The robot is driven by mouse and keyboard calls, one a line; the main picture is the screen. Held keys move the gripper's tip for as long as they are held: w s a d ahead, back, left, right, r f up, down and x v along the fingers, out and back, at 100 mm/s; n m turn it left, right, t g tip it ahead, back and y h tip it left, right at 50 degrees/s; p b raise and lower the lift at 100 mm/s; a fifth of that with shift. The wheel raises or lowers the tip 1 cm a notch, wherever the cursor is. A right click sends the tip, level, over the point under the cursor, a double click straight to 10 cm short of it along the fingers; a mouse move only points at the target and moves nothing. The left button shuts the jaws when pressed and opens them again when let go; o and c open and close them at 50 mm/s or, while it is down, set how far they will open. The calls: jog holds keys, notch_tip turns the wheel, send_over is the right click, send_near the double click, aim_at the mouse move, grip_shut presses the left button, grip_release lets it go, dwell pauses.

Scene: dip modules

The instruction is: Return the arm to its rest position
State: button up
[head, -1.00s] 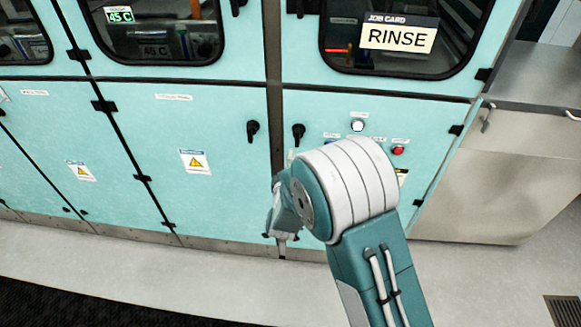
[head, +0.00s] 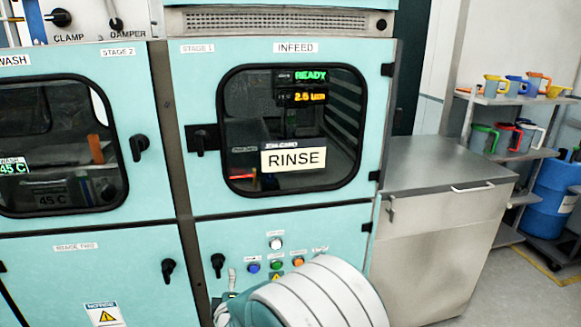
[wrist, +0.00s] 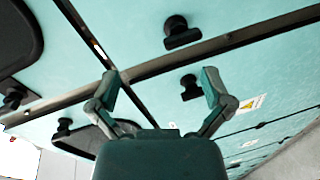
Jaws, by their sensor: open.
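My gripper (wrist: 158,85) shows in the wrist view with its two fingers spread wide apart and nothing between them. It faces the teal machine's panels, with black door handles (wrist: 182,32) beyond the fingertips. In the head view my arm rises at the bottom centre in front of the machine's lower panel; the gripper's fingers cannot be made out there.
The teal machine (head: 110,250) fills the left and centre, with a RINSE card (head: 293,158) at its infeed window and coloured buttons (head: 276,264) below. A steel cabinet (head: 430,230) stands to the right, then a shelf of coloured jugs (head: 500,100).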

jog(key=s+d+r+m+g, duration=0.2)
jog(key=s+d+r+m, duration=0.15)
jog(key=d+r, duration=0.35)
jog(key=s+d+r+m+g, duration=0.3)
jog(key=d+r+m, duration=0.2)
jog(key=d, duration=0.4)
jog(key=s+d+m+g+h, duration=0.2)
jog(key=s+d+m, duration=0.3)
jog(key=s+d, duration=0.3)
jog(key=s+d+r+m+g+h, duration=0.1)
jog(key=s+d+m+g+h, duration=0.1)
jog(key=s+d, duration=0.6)
jog(key=s+m+g, duration=0.1)
jog(key=s+m, duration=0.1)
jog(key=s, duration=0.3)
jog(key=shift+s+d+r+m, duration=0.15)
jog(key=shift+s+d+m, duration=0.05)
jog(key=shift+m, duration=0.15)
